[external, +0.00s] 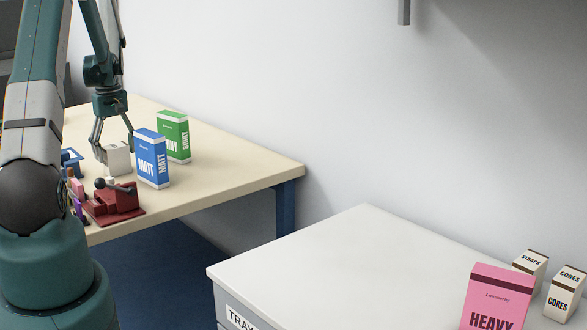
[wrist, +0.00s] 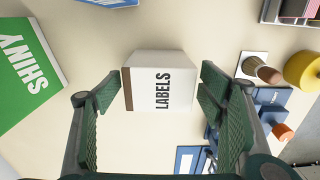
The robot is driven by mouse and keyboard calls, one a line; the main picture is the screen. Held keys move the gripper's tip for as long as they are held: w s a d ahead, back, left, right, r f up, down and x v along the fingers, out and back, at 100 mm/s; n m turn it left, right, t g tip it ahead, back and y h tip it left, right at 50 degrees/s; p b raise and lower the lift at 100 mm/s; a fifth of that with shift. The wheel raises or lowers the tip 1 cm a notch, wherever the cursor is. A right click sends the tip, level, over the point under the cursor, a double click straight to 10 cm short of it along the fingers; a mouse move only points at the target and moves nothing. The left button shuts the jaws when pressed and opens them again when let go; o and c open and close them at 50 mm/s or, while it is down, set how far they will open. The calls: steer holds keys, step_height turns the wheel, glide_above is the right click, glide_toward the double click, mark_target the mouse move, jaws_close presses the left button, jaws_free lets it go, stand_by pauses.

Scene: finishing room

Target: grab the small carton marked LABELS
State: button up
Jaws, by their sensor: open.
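The small carton marked LABELS (wrist: 160,82) is white with a brown band along one edge and stands on the cream table (external: 225,155). In the wrist view it sits between the two open fingers of my gripper (wrist: 157,100), with a visible gap on each side. In the external view my gripper (external: 115,142) is at the small white carton (external: 118,157), its fingers pointing down; one finger partly covers the carton there. I cannot tell the exact height of the fingertips against the carton.
A blue MATT box (external: 152,160) stands just right of the carton, with a green SHINY box (external: 174,137) behind it. A dark red tool (external: 114,203) with a black knob lies in front. A pink HEAVY box (external: 497,297) and small cartons stand on the separate cabinet (external: 330,255).

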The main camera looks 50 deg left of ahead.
mark_target(117, 163)
steer(key=shift+f, duration=2.35)
steer(key=c, duration=1.1)
